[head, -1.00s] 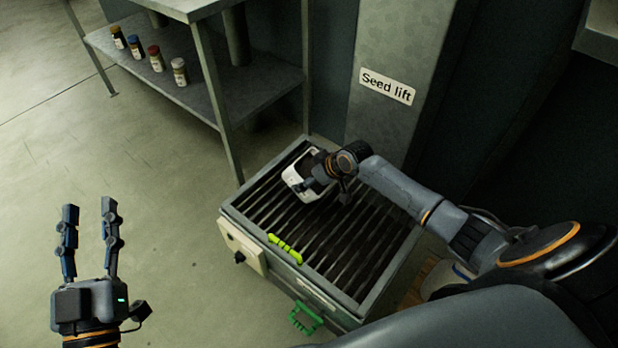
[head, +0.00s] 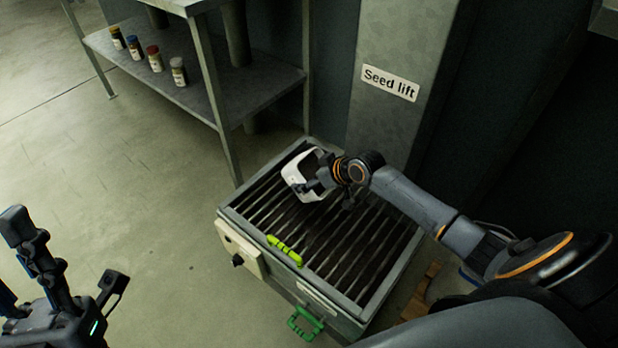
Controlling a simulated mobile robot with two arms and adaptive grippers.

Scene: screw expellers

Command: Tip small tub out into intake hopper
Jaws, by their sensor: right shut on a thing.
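The small tub (head: 296,177) is white and sits in the head view over the back left part of the intake hopper. It is tilted, with its dark open side toward the right. My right gripper (head: 318,182) is shut on the tub's side, and its fingers partly hide it. The intake hopper (head: 233,212) is a grey box topped with a slatted grate. I cannot make out any contents on the grate. My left gripper (head: 55,290) is at the lower left, away from the hopper, its fingers spread apart and partly cut off by the frame.
A lime green handle (head: 284,250) lies on the hopper's front edge, and a green grip (head: 305,323) is below it. A metal shelf (head: 240,95) with several small jars stands behind on the left. The "Seed lift" column (head: 385,120) rises behind the hopper. Floor at left is clear.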

